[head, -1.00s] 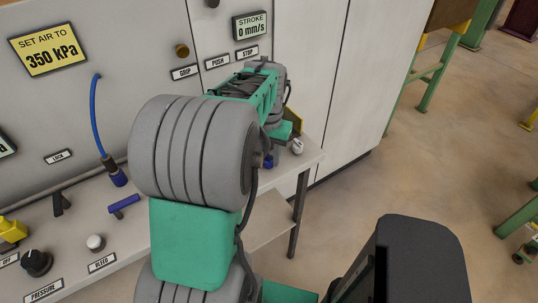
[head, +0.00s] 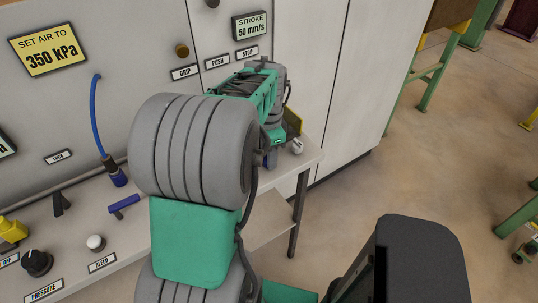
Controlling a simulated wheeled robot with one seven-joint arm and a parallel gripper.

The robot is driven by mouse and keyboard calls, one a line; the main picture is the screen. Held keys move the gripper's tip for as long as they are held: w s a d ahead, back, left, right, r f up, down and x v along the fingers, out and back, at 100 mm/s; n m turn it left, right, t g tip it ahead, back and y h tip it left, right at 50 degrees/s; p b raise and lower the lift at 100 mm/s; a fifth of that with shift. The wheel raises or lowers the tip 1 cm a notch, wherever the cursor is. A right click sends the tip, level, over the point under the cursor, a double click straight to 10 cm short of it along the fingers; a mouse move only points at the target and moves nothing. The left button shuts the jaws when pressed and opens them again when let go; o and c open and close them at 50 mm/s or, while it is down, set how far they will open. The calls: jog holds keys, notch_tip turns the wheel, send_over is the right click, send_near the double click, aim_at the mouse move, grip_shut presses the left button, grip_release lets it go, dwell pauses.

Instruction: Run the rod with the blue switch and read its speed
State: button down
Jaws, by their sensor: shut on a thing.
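The stroke display (head: 251,26) on the wall panel reads 50 mm/s. My arm reaches over the bench, and my gripper (head: 272,150) is low at its right end, largely hidden behind my own arm links. A small patch of blue, apparently the blue switch (head: 270,159), shows right at the gripper, which appears shut on it. The fingertips cannot be made out. The rod is not visible from here.
A yellow sign (head: 48,49) says to set air to 350 kPa. A blue hose (head: 96,120), a blue lever (head: 124,203), a white bleed knob (head: 96,242) and a black pressure knob (head: 37,263) are on the left. Open floor (head: 400,180) lies right of the bench.

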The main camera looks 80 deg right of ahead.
jog(key=shift+m, duration=0.5)
jog(key=c, duration=1.1)
grip_release()
jog(key=shift+o, duration=0.2)
jog(key=shift+r, duration=0.1)
notch_tip(320, 180, up, 8)
jog(key=shift+s+f+b, duration=0.1)
jog(key=shift+f+b, duration=0.05)
jog(key=shift+b, duration=0.2)
